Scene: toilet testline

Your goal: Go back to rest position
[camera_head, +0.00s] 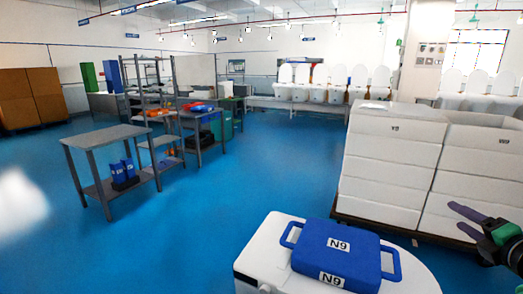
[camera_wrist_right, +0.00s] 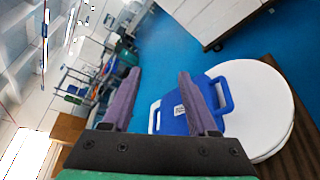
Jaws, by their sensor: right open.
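My right gripper (camera_head: 455,216) is at the right edge of the head view, raised to the right of the blue case and in front of the white stacks. Its two purple fingers are apart with nothing between them. It also shows in the right wrist view (camera_wrist_right: 158,75), open and empty. A blue case (camera_head: 340,252) with handles and N9 labels lies on a white toilet (camera_head: 262,240) at the bottom of the head view. In the right wrist view, the case (camera_wrist_right: 172,122) and round white lid (camera_wrist_right: 268,95) appear beyond the fingers. My left gripper is not seen.
A pallet of stacked white items (camera_head: 390,150) stands behind the toilet at right. A grey metal table (camera_head: 105,135) with blue items (camera_head: 122,176) below stands at left. Blue floor (camera_head: 250,185) is open between them. A blurred white shape covers the left edge.

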